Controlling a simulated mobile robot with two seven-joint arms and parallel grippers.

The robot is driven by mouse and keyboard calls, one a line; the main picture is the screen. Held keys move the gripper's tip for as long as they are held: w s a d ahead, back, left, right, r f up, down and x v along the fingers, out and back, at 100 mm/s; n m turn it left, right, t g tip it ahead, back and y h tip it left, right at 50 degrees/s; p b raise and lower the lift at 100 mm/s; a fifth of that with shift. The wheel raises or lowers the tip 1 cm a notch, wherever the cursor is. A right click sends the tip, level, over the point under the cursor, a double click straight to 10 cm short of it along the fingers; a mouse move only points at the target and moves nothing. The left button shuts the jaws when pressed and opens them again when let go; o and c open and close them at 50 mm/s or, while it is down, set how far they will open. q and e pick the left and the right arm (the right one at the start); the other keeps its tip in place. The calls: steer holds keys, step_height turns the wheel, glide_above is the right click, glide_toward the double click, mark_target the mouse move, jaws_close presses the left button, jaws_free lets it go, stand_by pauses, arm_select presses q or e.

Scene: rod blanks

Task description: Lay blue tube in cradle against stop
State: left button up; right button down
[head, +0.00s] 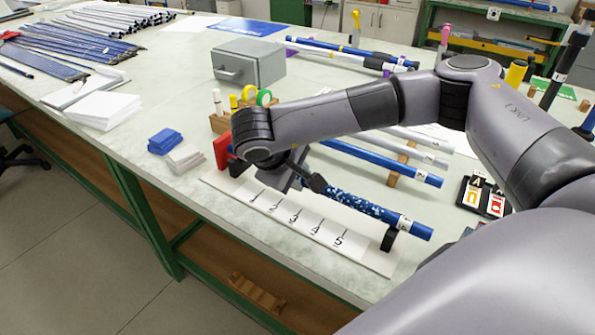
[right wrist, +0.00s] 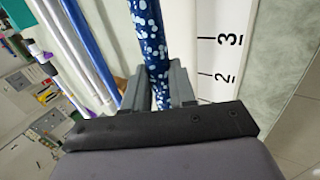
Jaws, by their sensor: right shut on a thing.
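The blue tube with white speckles (head: 355,202) lies lengthwise over the white numbered board (head: 310,225) of the cradle. Its plain blue right end, with a white label, passes over the black cradle support (head: 391,237); I cannot tell if it touches. The red stop (head: 222,152) stands at the board's far left end. My right gripper (head: 312,181) is shut on the tube's left part. In the right wrist view the fingers (right wrist: 166,88) press on both sides of the speckled tube (right wrist: 149,40). The tube's left end and any gap to the stop are hidden by my arm.
Other blue (head: 385,163) and white tubes lie behind on a wooden rest (head: 402,165). Blue (head: 164,141) and grey blocks (head: 185,158) sit left of the board. A grey metal box (head: 250,65) stands farther back. Black label cards (head: 484,196) lie at right.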

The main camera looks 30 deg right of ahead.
steer(key=shift+f, duration=0.3)
steer(key=shift+w, duration=0.15)
stand_by(0.3)
steer(key=shift+w+a, duration=0.2)
steer(key=shift+w, duration=0.15)
stand_by(0.3)
steer(key=c, duration=0.8)
jaws_free()
steer(key=shift+c, duration=0.2)
steer(key=v, duration=0.7)
steer(key=shift+a+r, duration=0.1)
